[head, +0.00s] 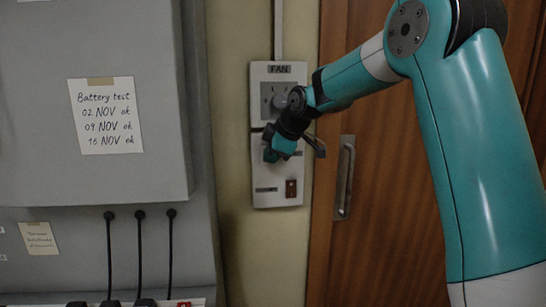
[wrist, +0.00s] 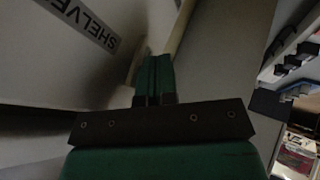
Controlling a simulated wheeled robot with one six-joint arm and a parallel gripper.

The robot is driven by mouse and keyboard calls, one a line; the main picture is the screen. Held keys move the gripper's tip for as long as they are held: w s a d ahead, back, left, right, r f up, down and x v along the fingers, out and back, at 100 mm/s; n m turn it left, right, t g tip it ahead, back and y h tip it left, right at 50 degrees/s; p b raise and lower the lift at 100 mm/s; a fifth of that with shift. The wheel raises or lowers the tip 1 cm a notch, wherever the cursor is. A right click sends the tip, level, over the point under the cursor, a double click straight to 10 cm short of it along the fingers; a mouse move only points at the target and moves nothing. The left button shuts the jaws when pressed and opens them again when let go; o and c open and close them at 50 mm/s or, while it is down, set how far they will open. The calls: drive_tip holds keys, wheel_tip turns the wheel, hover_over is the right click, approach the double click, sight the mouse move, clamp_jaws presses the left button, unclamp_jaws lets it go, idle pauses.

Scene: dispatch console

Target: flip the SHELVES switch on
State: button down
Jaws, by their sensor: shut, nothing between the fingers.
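A pale wall panel (head: 281,205) carries a FAN label and dial at its top and small labels lower down, too small to read in the head view. A label that begins SHELVE (wrist: 82,22) shows in the wrist view, up and left of the fingertips. My gripper (head: 270,156) is in front of the panel's middle, below the FAN dial (head: 279,100). In the wrist view its green fingers (wrist: 155,62) are together and empty, close to the panel face. The SHELVES switch itself cannot be made out; my gripper hides part of the panel. I cannot tell whether the fingers touch it.
A small reddish-brown switch (head: 291,188) sits at the panel's lower right. A wooden door with a metal handle (head: 345,178) is to the right. A grey cabinet (head: 50,160) with a battery-test note (head: 106,116) stands left, with black cables below it.

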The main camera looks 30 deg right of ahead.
drive_tip(key=s+r+b, duration=0.3)
drive_tip(key=s+r, duration=0.4)
drive_tip(key=s, duration=0.2)
drive_tip(key=shift+s+a, duration=0.15)
drive_tip(key=shift+s, duration=0.15)
drive_tip(key=s+a+f+m+g+y, duration=0.25)
drive_tip(key=s+a+f, duration=0.45)
drive_tip(key=s+a, duration=0.45)
drive_tip(key=s+a+f+m+g, duration=0.1)
drive_tip(key=s+a+f, duration=0.3)
drive_tip(key=s, duration=0.4)
drive_tip(key=s+a+f+m+g, duration=0.2)
drive_tip(key=s+a+f+g, duration=0.2)
drive_tip(key=s, duration=0.5)
drive_tip(key=shift+x, duration=0.85)
drive_tip(key=shift+a, duration=0.1)
